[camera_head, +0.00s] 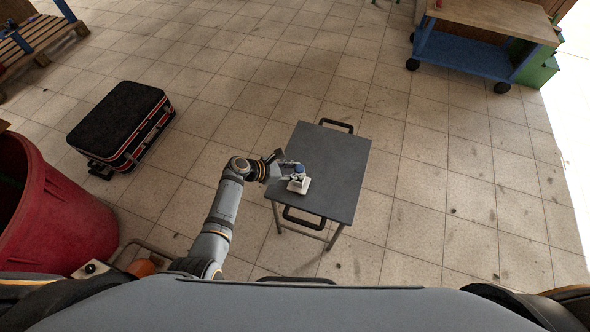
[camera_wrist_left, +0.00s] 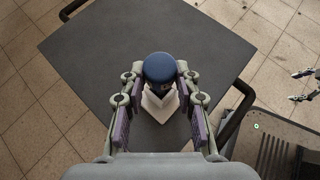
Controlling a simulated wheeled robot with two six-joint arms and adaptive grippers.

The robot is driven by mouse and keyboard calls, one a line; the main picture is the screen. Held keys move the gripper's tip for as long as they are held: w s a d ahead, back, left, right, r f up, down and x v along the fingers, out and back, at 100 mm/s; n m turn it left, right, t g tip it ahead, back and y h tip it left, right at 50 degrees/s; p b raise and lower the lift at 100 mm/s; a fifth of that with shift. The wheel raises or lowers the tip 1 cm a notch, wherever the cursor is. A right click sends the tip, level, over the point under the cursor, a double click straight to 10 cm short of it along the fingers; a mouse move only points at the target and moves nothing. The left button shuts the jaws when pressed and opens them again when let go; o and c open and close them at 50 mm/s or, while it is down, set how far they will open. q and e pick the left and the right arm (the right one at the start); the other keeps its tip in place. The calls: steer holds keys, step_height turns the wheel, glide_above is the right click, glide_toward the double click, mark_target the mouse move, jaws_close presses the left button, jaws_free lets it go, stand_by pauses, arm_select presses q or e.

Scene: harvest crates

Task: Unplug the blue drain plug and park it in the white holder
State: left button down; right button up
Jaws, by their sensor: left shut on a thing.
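The blue drain plug (camera_head: 298,168) is at the left side of the grey table, and its round blue top shows in the left wrist view (camera_wrist_left: 159,67). A white holder (camera_head: 300,186) is directly below the plug and shows under it in the wrist view (camera_wrist_left: 160,107). My left gripper (camera_head: 287,170) is shut on the plug, one finger on each side. I cannot tell whether the plug touches the white piece or is seated in it. My right gripper (camera_wrist_left: 303,85) shows at the right edge of the wrist view, its fingers apart.
The grey table (camera_head: 335,150) has black handles and is otherwise clear. A black and red case (camera_head: 118,120) and a red tub (camera_head: 70,215) are on the left. A wheeled wooden-topped cart (camera_head: 490,22) is at the back right. Tiled floor is free around the table.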

arm_select(q)
steer(key=shift+f+b, duration=0.7)
steer(key=shift+f, duration=0.3)
steer(key=c, duration=0.9)
jaws_free()
steer(key=shift+s+a+r, duration=0.1)
steer(key=shift+a, duration=0.1)
steer(key=v, duration=1.1)
steer(key=shift+a+r, duration=0.15)
steer(key=shift+r, duration=0.15)
